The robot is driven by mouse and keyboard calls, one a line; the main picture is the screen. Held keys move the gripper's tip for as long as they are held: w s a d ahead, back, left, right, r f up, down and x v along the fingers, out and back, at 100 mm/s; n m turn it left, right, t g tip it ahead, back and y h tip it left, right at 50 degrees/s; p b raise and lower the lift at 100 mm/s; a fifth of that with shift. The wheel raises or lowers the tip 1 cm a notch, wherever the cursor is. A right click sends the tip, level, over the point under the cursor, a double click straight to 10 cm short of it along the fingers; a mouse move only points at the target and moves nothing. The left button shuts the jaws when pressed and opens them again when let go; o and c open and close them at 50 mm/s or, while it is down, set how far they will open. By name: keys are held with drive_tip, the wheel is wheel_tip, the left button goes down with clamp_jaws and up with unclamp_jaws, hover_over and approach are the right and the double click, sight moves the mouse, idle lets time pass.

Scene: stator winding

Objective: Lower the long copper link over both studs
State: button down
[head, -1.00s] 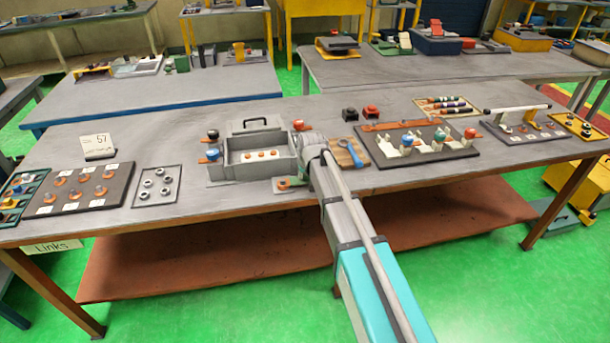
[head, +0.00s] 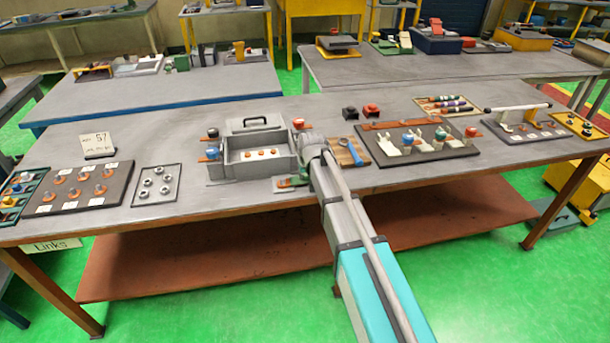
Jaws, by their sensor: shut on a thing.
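A grey open box (head: 262,170) stands near the middle of the table. Several small copper-coloured parts on a pale strip (head: 261,154) show inside it; I cannot tell which are the two studs. My arm reaches in from the front, and its wrist is at the box's right side. The wrist hides my gripper, so I see neither its fingers nor what is between them. I cannot pick out the long copper link; it may be hidden behind the wrist.
A dark board (head: 70,192) with copper parts and a tray of nuts (head: 157,184) lie left. A dark mat (head: 415,155) with parts lies right.

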sight(306, 174)
drive_tip(key=shift+c, duration=2)
unclamp_jaws()
drive_tip(key=shift+r, duration=0.1)
wheel_tip(306, 174, up, 7)
drive_tip(key=p, duration=0.7)
drive_tip(key=s+d+f+m+g+h, duration=0.1)
drive_tip(key=s+d+m+g, duration=0.2)
drive_tip(key=s+d, duration=1.9)
drive_tip(key=s+g, duration=0.1)
drive_tip(key=s, duration=0.3)
drive_tip(key=shift+d+f, duration=0.3)
